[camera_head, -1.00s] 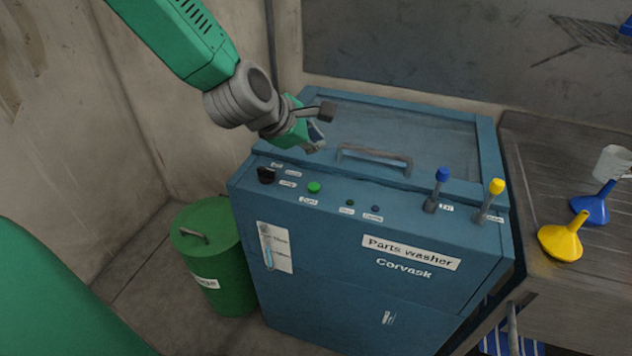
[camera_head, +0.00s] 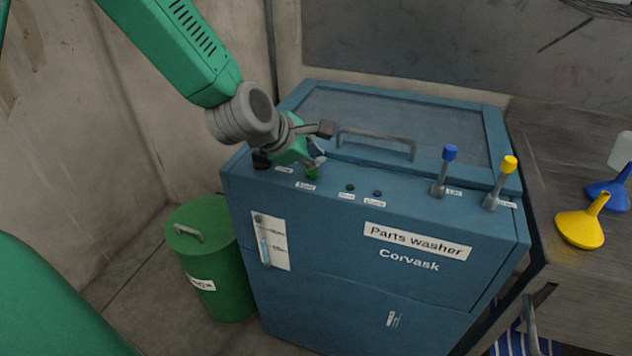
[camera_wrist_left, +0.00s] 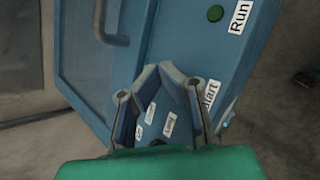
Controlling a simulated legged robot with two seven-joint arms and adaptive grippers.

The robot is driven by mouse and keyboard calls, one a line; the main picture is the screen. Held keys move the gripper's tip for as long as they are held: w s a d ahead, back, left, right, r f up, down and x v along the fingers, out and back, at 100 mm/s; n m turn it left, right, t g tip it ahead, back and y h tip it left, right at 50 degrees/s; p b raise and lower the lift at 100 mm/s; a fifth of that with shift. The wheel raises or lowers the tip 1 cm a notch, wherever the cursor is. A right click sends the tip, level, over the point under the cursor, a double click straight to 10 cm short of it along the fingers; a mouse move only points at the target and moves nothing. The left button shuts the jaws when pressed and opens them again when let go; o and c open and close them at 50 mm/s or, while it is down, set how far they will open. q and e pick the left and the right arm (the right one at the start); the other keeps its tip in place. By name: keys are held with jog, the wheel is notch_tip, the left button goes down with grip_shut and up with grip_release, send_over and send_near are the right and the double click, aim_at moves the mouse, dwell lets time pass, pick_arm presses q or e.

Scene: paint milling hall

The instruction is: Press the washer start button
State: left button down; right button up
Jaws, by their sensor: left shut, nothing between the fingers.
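The blue parts washer (camera_head: 330,235) stands in the middle of the head view, and its panel also shows in the left wrist view (camera_wrist_left: 180,40). The green start button (camera_head: 312,174) sits on its top front ledge, above the Start label (camera_head: 305,186). My left gripper (camera_head: 317,163) is shut and empty, its fingertips right at the button and partly covering it. I cannot tell whether they touch it. In the left wrist view my left gripper (camera_wrist_left: 158,72) hides the button; part of the Start label (camera_wrist_left: 211,97) shows beside a finger. My right gripper is out of view.
A black knob (camera_head: 261,160) sits left of the button, partly behind the gripper. Small lamps (camera_head: 350,188), a lid handle (camera_head: 376,142) and blue-topped (camera_head: 449,155) and yellow-topped levers (camera_head: 508,166) are to the right. A green drum (camera_head: 225,280) stands at left.

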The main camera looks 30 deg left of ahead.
pick_arm(q)
jog(key=shift+f, duration=0.3)
jog(key=shift+a, duration=0.2)
jog(key=shift+a+f, duration=0.25)
jog(key=shift+a, duration=0.55)
jog(key=shift+d+r, duration=0.1)
jog(key=shift+d, duration=0.3)
jog(key=shift+d+r, duration=0.15)
jog(key=shift+d, duration=0.3)
jog(key=shift+a+f, duration=0.2)
jog(key=shift+a, duration=0.55)
jog(key=shift+d+f, duration=0.1)
jog(key=shift+d, duration=0.85)
jog(key=shift+a+f, duration=0.15)
jog(key=shift+a, duration=0.3)
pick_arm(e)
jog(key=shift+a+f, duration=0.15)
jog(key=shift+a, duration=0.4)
